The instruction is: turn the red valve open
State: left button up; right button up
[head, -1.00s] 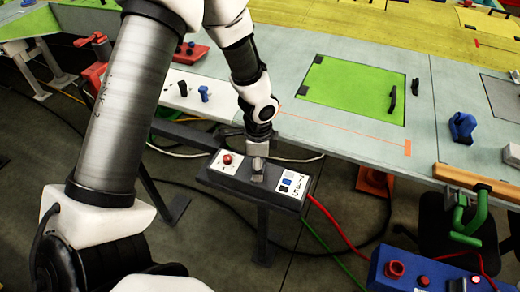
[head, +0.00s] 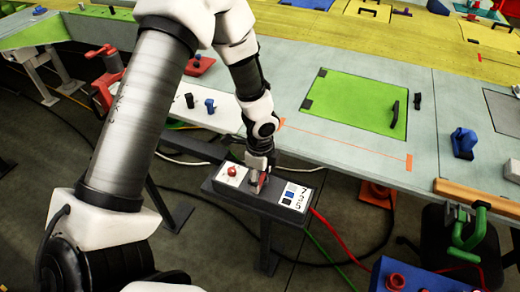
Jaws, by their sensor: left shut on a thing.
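My left gripper (head: 258,181) reaches down onto a dark grey control box on a stand (head: 240,199). It is shut on a small red handle (head: 264,181), which looks like the red valve, at the middle of the box top. The fingers hide much of the handle, and how far it is turned cannot be told. A red round knob (head: 232,171) sits on a white plate to the left of the gripper, apart from it. My right gripper is not in view.
A white label plate with blue and black marks (head: 294,196) lies at the box's right end. The big grey table with a green panel (head: 355,102) stands behind. A blue box (head: 420,275) is at lower right. Red and green cables run by the stand.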

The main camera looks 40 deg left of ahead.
aim_at(261, 179)
pick_arm(q)
jog(key=o, duration=1.1)
jog(key=shift+o, duration=0.2)
jog(key=shift+d, duration=0.1)
jog(key=shift+w+r, duration=0.1)
jog(key=shift+r, duration=0.3)
notch_tip(261, 179, up, 11)
